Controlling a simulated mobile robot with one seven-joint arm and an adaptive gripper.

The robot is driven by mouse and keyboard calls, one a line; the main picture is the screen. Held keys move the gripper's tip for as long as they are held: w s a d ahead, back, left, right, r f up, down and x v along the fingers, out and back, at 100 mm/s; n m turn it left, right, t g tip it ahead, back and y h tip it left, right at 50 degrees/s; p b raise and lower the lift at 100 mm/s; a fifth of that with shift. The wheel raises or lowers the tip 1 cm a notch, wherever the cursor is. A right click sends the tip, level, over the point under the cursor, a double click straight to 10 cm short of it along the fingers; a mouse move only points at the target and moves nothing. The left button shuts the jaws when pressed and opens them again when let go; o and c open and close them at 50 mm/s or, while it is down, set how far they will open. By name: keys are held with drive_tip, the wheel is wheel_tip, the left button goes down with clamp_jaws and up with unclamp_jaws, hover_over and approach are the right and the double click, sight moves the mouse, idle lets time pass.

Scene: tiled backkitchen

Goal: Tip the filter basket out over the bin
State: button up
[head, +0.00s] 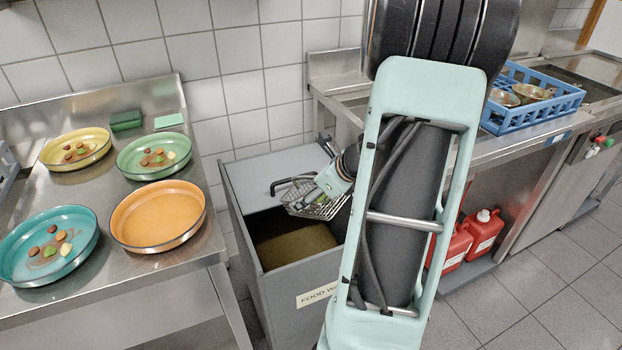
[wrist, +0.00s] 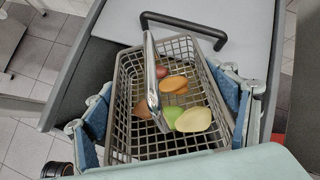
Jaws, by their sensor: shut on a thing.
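My gripper (head: 332,180) is shut on the basket. In the wrist view my gripper (wrist: 168,112) has a blue-padded finger on each side of the basket (wrist: 188,50). Several food scraps (wrist: 190,119), red, orange, brown, green and yellow, lie inside on the mesh. The basket looks roughly upright, with little tilt. The bin opening shows a brownish inside; my arm hides its right part.
A steel table on the left holds a yellow plate (head: 76,149), a green plate (head: 154,156), a teal plate (head: 48,246) with scraps, and an empty orange plate (head: 158,216). Right are a blue crate (head: 540,100) on the counter and red canisters (head: 485,234) below.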

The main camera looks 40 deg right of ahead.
drive_tip(key=r+g+p, duration=0.1)
drive_tip(key=p, duration=0.2)
drive_tip(key=shift+a+r+h+p, duration=0.1)
drive_tip(key=shift+h+p, duration=0.2)
drive_tip(key=shift+p, duration=0.05)
drive_tip(key=g+p, duration=0.1)
drive_tip(key=p, duration=0.3)
drive_tip(key=shift+h+p, duration=0.3)
drive_tip(key=shift+p, duration=0.05)
drive_tip(key=shift+g+p, duration=0.3)
drive_tip(key=shift+p, duration=0.3)
drive_tip(key=n+g+h+p, duration=0.1)
drive_tip(key=g+p, duration=0.1)
drive_tip(key=p, duration=1.1)
drive_tip(key=shift+g+h, duration=0.4)
drive_tip(key=shift+f+p, duration=0.2)
drive_tip(key=shift+p, duration=0.2)
drive_tip(key=shift+s+f+g+b, duration=0.2)
drive_tip(key=shift+f+g+b, duration=0.1)
drive_tip(key=shift+f+g, duration=0.15)
